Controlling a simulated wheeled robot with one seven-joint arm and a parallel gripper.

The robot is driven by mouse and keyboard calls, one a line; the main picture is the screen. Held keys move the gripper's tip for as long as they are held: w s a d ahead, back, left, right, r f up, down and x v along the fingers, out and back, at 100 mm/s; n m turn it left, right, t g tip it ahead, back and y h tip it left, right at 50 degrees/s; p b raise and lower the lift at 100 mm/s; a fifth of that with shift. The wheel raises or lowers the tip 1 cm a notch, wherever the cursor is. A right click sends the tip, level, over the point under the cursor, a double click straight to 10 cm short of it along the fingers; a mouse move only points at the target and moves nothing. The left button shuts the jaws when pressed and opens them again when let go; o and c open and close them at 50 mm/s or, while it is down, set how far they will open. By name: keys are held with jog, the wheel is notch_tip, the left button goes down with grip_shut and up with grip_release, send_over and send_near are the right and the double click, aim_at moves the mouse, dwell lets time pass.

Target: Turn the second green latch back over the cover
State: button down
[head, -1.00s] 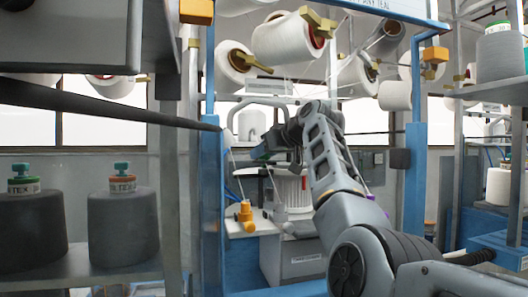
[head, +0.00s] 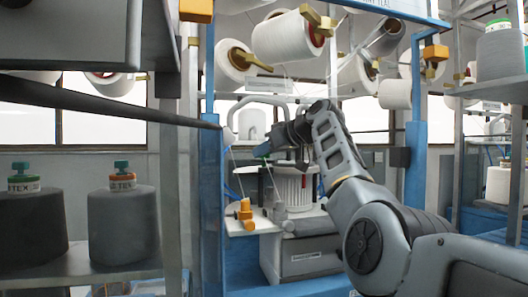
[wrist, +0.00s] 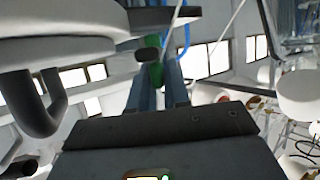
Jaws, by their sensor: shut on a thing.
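The green latch (wrist: 156,73) shows in the wrist view between the tips of my gripper (wrist: 159,92), which is shut on it. In the head view my gripper (head: 268,151) is at the upper left of the white ribbed drum (head: 293,187) in the machine frame. A small bit of green (head: 263,160) shows at its tip. In the wrist view a pale rounded body (wrist: 55,55), perhaps the cover, lies left of the latch. I cannot tell how far the latch is turned over it. The other latch cannot be made out.
Blue posts (head: 211,190) flank the work space, and a dark bar (head: 110,106) crosses at left. White yarn cones (head: 283,38) hang above. Grey cones (head: 123,225) stand on the left shelf.

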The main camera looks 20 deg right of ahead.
jog(key=shift+n+g+y, duration=0.9)
jog(key=shift+n+y, duration=0.2)
jog(key=shift+n, duration=0.1)
jog(key=c, duration=1.2)
grip_release()
jog(key=shift+s+d+r+b, duration=0.1)
jog(key=shift+s+d+b, duration=0.25)
jog(key=shift+d+b, duration=0.1)
jog(key=shift+b+v, duration=1.2)
jog(key=shift+v, duration=2.2)
jog(key=shift+o, duration=0.3)
